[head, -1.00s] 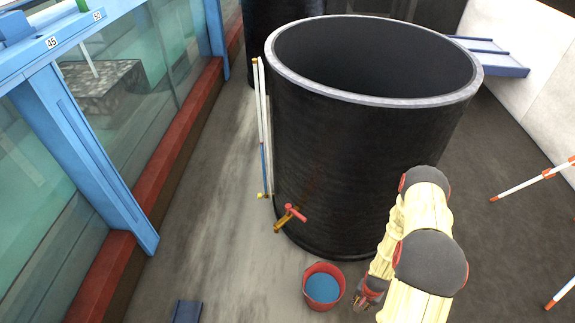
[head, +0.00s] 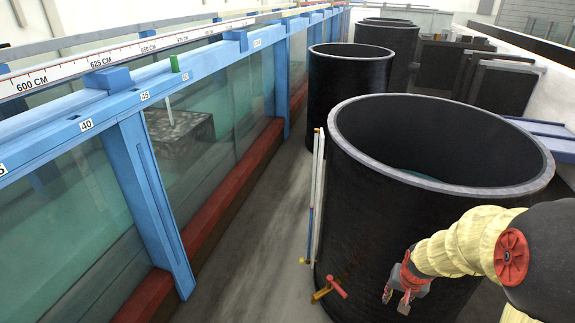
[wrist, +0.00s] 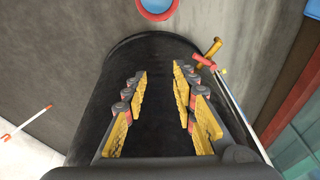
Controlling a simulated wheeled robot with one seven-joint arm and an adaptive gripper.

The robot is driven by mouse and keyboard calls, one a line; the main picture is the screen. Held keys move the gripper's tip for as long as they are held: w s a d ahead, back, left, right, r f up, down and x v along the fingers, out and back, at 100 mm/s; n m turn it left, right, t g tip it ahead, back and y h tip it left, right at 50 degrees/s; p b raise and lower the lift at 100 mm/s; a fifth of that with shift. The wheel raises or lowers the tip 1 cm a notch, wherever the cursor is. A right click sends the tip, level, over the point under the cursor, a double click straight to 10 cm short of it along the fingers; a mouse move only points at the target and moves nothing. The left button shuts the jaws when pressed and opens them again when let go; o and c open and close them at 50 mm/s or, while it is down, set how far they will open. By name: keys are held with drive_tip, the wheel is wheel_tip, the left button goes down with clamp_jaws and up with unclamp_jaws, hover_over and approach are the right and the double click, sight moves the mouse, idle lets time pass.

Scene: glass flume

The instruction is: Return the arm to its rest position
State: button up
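My arm, in cream padded covers, reaches in from the right side of the head view. My gripper (head: 396,299) is in front of the near black tank (head: 350,210), to the right of its red-handled tap (head: 335,287). In the wrist view my gripper (wrist: 159,70) has its two yellow-padded fingers apart, with nothing between them. The tank wall lies beyond the fingers. The tap also shows in the wrist view (wrist: 205,62), to the right of the fingertips.
A red bucket (wrist: 171,13) with blue inside stands on the floor near the tank. A sight tube (head: 317,190) runs up the tank's side. The blue-framed glass flume (head: 150,200) is at left, with clear floor (head: 245,270) between. More black tanks (head: 348,80) stand behind.

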drive_tip(key=s+a+r+n+t, duration=0.1)
drive_tip(key=s+a+r, duration=0.4)
drive_tip(key=r, duration=0.4)
drive_tip(key=s+a+r+n+t+p, duration=0.1)
drive_tip(key=s+a+r+n, duration=0.1)
drive_tip(key=s+a+r, duration=0.2)
drive_tip(key=s+a+r+n+y, duration=0.1)
drive_tip(key=s+a+r, duration=0.4)
drive_tip(key=s+r, duration=0.5)
wheel_tip(320, 180, up, 4)
drive_tip(key=shift+a+r+n+t+p, duration=0.15)
drive_tip(key=shift+a+n+t+p, duration=0.2)
drive_tip(key=shift+n, duration=0.35)
